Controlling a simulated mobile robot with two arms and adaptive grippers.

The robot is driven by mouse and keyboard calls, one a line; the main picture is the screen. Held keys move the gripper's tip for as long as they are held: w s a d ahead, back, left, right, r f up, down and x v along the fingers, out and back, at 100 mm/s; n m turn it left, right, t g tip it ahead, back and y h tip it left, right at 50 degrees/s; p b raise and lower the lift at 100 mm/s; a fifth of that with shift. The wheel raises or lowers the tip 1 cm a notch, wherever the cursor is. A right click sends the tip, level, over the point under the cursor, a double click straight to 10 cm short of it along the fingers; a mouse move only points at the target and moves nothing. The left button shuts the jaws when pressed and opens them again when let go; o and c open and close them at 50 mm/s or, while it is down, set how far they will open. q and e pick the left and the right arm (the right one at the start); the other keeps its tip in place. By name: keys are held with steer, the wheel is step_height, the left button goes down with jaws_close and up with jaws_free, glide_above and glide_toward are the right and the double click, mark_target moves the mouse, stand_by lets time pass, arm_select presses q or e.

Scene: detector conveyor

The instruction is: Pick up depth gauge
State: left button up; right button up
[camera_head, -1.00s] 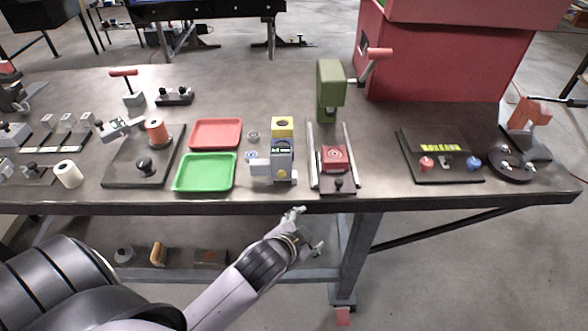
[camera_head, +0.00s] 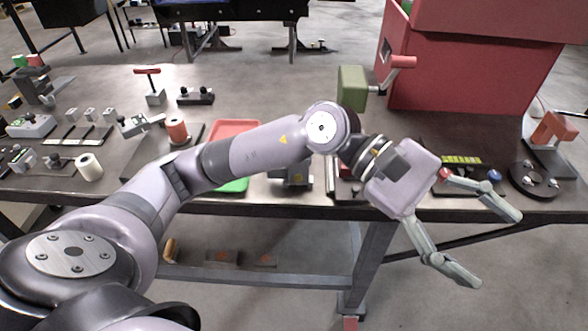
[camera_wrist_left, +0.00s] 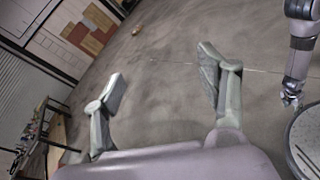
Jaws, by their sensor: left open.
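My left gripper (camera_head: 490,246) is open and empty. It hangs past the table's front edge at the right, with its fingers spread toward the lower right. In the left wrist view its two fingers (camera_wrist_left: 162,75) stand wide apart with only floor between them. I cannot tell which item on the table is the depth gauge.
The workbench (camera_head: 320,207) carries a green press (camera_head: 352,88), a red-handled tool (camera_head: 552,128), a dark round base (camera_head: 535,180), an orange spool (camera_head: 176,130) and a white roll (camera_head: 89,167). A large red box (camera_head: 455,75) stands behind. Open floor lies in front.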

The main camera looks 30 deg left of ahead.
arm_select(q)
steer(key=w+a+f+m+t+y, duration=0.25)
steer(key=a+f+y, duration=0.2)
steer(key=a, duration=0.25)
steer(key=w+a+f+m+t+y, duration=0.1)
steer(key=w+a+f+m+y, duration=0.1)
steer(key=w+a+f+y, duration=0.25)
steer(key=w+a+r+t+y, duration=0.1)
steer(key=a+r+y, duration=0.15)
steer(key=a, duration=0.35)
steer(key=w+a+r+t+y, duration=0.1)
steer(key=w+a+y, duration=0.15)
steer(key=a, duration=0.35)
steer(key=y+p, duration=0.3)
steer(key=y, duration=0.1)
glide_above(290, 170)
steer(key=d, duration=0.3)
step_height(290, 170, down, 8)
steer(key=r, duration=0.1)
steer(key=p+x, duration=0.1)
steer(key=x, duration=0.1)
steer(key=p+x, duration=0.1)
steer(key=x, duration=0.1)
steer(key=a+x, duration=0.1)
steer(key=x, duration=0.1)
steer(key=shift+w+r+p, duration=0.25)
steer(key=shift+p, duration=0.15)
steer(key=shift+w+f, duration=0.15)
steer(key=shift+f, duration=0.1)
steer(key=shift+c, duration=0.4)
